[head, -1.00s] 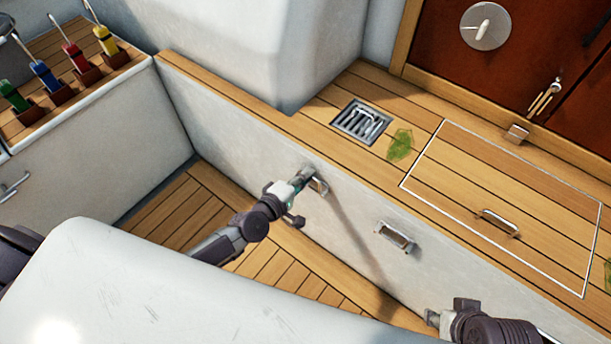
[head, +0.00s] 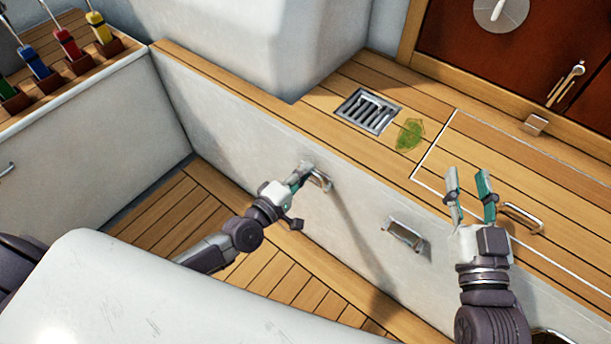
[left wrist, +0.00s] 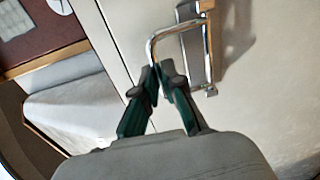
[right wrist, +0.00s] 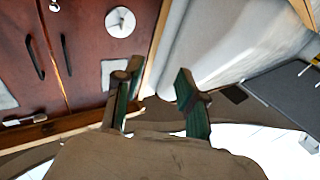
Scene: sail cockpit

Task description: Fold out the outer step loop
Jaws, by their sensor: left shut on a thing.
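A metal step loop (head: 320,180) is mounted on the white side wall, at the left of the loops in the head view. My left gripper (head: 304,170) is shut on it. In the left wrist view the fingertips (left wrist: 158,70) close on the chrome loop (left wrist: 153,42), which stands out from its mounting plate (left wrist: 196,50). A second step loop (head: 403,235) is on the same wall to the right, with no gripper on it. My right gripper (head: 470,196) is open and empty, in front of the bench edge; its spread fingers show in the right wrist view (right wrist: 150,90).
The teak bench top holds a drain grate (head: 367,111), a green leaf-like patch (head: 410,134) and a hatch with a handle (head: 520,215). Coloured-handled levers (head: 68,57) stand at the upper left. The wooden floor (head: 170,215) below the wall is clear.

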